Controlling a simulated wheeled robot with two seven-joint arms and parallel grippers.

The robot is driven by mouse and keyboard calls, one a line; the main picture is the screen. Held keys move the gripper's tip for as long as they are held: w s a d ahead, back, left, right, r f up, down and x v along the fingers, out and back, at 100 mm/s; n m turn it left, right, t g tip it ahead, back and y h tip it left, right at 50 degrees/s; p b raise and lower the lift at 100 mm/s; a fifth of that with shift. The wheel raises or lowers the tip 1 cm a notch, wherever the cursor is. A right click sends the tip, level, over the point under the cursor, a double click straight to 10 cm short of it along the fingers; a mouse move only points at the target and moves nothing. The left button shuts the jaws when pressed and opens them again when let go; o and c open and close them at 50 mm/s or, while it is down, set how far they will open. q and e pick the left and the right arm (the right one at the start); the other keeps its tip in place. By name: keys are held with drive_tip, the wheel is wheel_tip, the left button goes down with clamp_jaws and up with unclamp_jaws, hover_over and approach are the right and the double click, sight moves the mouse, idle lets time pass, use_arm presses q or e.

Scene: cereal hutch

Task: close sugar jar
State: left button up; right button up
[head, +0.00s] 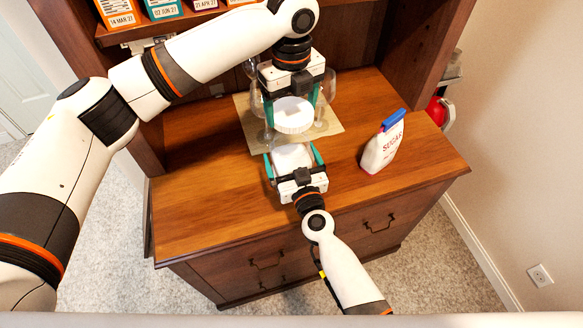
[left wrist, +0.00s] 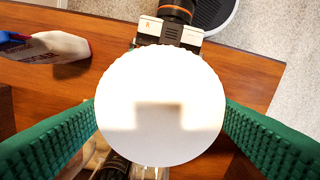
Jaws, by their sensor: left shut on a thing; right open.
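My left gripper (head: 293,117) is shut on a round white lid (head: 294,108), pointing down above the cabinet top. In the left wrist view the lid (left wrist: 160,105) fills the space between the green fingers. My right gripper (head: 292,154) is open, with its green fingers on both sides of the white sugar jar (head: 290,160). The jar stands near the front of the wooden top. The lid appears higher than the jar and apart from it; the exact gap is unclear. In the left wrist view the lid hides the jar.
A white sugar bag (head: 382,150) with a blue clip stands on the right of the wooden top (head: 215,205). Clear glasses (head: 327,112) stand on a beige mat (head: 248,132) behind the jar. Cartons (head: 165,8) line the upper shelf. The left part of the top is clear.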

drive_tip(key=c, duration=1.2)
use_arm(q)
drive_tip(key=shift+f, duration=2.5)
use_arm(e)
drive_tip(key=shift+c, duration=0.2)
use_arm(q)
drive_tip(key=shift+f, duration=0.1)
drive_tip(key=shift+f, duration=0.75)
drive_tip(key=shift+f, duration=0.6)
